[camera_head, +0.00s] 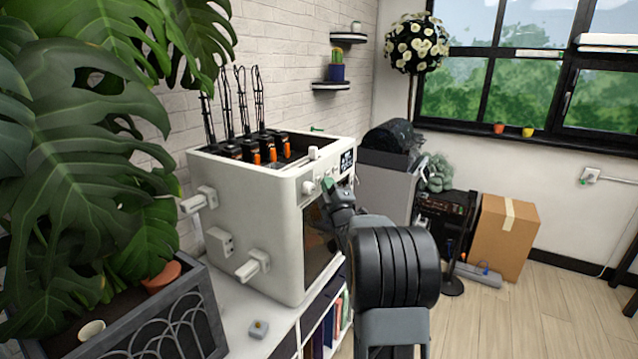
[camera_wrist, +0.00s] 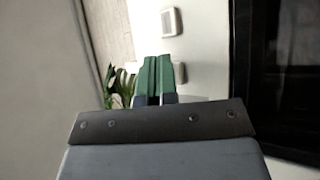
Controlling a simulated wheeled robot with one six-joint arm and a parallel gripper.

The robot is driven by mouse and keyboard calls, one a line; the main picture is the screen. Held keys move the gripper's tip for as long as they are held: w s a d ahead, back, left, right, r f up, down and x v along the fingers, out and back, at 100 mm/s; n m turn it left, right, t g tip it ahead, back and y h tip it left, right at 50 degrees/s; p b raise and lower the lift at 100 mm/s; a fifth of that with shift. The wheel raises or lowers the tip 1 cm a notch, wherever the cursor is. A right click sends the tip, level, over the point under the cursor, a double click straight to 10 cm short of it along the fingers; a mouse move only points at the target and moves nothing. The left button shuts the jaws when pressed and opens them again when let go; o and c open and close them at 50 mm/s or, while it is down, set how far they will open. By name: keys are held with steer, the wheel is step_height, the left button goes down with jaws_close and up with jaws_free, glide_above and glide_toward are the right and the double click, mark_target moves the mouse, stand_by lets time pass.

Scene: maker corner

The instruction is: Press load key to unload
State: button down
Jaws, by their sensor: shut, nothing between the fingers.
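A white box-shaped machine (camera_head: 245,215) stands on a white shelf unit, with a small dark display (camera_head: 346,160) at the upper front. A white key (camera_head: 308,188) protrudes from the front near its top edge. My gripper (camera_head: 328,186) is shut and empty, its green fingertips close to the machine's upper front, right of that key. In the wrist view the shut fingertips (camera_wrist: 154,60) point at the white panel. A square white key (camera_wrist: 171,21) shows beyond them, and another pale piece (camera_wrist: 180,73) is partly hidden by them. I cannot tell which is the load key, or whether the fingertips touch.
Black cables and orange-marked parts (camera_head: 258,155) fill the machine's top. White fittings (camera_head: 254,265) stick out from its side. A large leafy plant (camera_head: 80,150) stands at left. A cardboard box (camera_head: 503,238) sits on the floor at right. The floor in front is clear.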

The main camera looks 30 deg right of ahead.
steer(key=shift+w+a, duration=0.1)
steer(key=shift+w, duration=0.05)
steer(key=shift+b, duration=0.3)
stand_by(0.3)
steer(key=shift+s+d+b, duration=0.35)
steer(key=shift+s+b, duration=0.3)
steer(key=shift+s, duration=0.1)
steer(key=shift+s+d+b, duration=0.4)
steer(key=shift+s+b, duration=0.05)
steer(key=shift+s, duration=0.3)
steer(key=shift+s+d+b, duration=0.4)
steer(key=shift+s+b, duration=0.1)
steer(key=shift+s, duration=0.2)
steer(key=shift+s+d+b, duration=0.4)
steer(key=shift+s+b, duration=0.05)
steer(key=shift+s, duration=0.3)
